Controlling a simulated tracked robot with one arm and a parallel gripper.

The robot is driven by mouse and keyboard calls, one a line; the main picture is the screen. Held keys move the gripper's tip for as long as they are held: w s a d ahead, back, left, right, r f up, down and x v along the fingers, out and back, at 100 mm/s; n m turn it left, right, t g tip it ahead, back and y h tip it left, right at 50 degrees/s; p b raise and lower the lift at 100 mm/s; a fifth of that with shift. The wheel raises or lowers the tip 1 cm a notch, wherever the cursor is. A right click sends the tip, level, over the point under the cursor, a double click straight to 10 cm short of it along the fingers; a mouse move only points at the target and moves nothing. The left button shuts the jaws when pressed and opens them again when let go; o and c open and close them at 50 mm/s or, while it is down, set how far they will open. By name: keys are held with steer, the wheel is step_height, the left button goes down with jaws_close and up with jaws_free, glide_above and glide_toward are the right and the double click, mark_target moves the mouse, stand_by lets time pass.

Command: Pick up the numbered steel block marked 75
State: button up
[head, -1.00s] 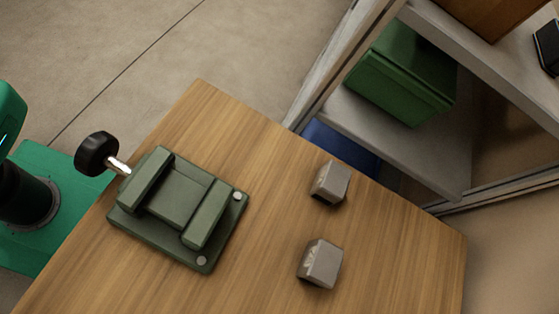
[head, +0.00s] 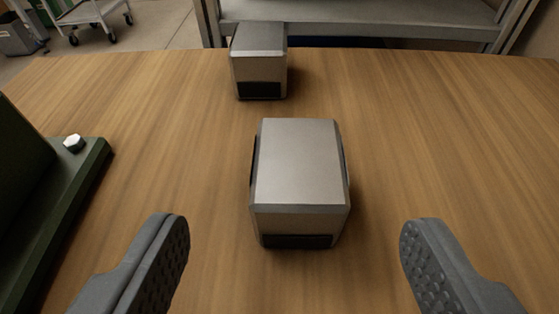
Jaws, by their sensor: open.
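Two grey steel blocks stand on the wooden table. The nearer block (head: 298,175) is in the middle of the head view, with a dark band low on its front face. The farther block (head: 259,62) stands behind it and a little left, near the table's back edge. No number can be read on either, so I cannot tell which is marked 75. My gripper (head: 295,255) is open and empty. Its two fingers are at the bottom of the view, spread to the left and right of the nearer block and nearer to me, not touching it.
A dark green vise (head: 70,210) with a bolt head is on the table (head: 440,130) at the left edge. The table right of the blocks is clear. Behind the table stand a grey shelf (head: 360,14) and, far left, a wheeled cart (head: 95,14).

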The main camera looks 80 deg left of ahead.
mark_target(298, 149)
steer(key=shift+r+b+x, duration=0.15)
steer(key=shift+b+x, duration=0.55)
steer(key=shift+x, duration=1.1)
steer(key=shift+r+b+x, duration=0.1)
steer(key=shift+b+x, duration=0.6)
steer(key=shift+x, duration=1.15)
steer(key=shift+w, duration=0.2)
steer(key=c, duration=1.3)
